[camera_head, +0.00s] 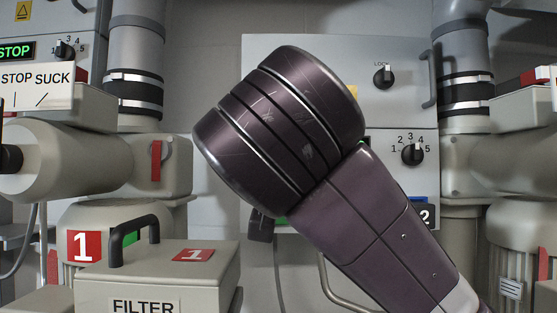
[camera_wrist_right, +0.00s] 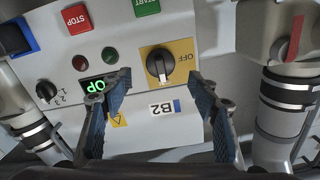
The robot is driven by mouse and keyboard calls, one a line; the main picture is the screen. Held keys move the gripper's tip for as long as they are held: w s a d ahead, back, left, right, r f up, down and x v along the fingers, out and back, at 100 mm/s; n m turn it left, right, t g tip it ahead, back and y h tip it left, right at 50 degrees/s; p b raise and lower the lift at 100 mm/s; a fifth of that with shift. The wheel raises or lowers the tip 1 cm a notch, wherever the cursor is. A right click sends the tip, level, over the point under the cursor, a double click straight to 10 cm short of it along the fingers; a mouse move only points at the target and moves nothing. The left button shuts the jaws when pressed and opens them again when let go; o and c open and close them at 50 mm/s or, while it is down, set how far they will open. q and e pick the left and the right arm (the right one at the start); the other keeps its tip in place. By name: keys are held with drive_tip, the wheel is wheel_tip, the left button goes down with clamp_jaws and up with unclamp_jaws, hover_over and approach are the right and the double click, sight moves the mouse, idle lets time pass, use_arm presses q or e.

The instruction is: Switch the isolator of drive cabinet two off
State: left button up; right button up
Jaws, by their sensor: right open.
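The isolator is a black rotary knob (camera_wrist_right: 160,65) with a white pointer mark on a yellow plate (camera_wrist_right: 181,50) marked OFF, in the right wrist view. The pointer mark lies along the picture's vertical, not toward OFF. My right gripper (camera_wrist_right: 160,75) is open, with its two blue-padded fingers spread left and right of the knob. I cannot tell any contact. In the head view my dark right arm covers the middle of drive cabinet two (camera_head: 290,41), whose blue-edged 2 label (camera_head: 425,216) shows at the right. My left gripper is not in view.
Beside the isolator are a lit green display (camera_wrist_right: 101,86), a red STOP button (camera_wrist_right: 75,17), a green START button (camera_wrist_right: 147,6) and a numbered dial (camera_wrist_right: 46,91). A filter box (camera_head: 160,270) with a black handle stands at front left. Grey pipes flank the cabinet.

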drive_tip(key=w+p, duration=0.4)
drive_tip(key=w, duration=0.3)
drive_tip(key=shift+r, duration=0.1)
drive_tip(key=c, duration=0.5)
drive_tip(key=shift+w, duration=0.1)
drive_tip(key=c, duration=0.7)
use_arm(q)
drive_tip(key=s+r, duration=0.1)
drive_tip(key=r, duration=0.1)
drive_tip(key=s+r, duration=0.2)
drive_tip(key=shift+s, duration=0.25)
use_arm(e)
drive_tip(key=shift+o, duration=0.2)
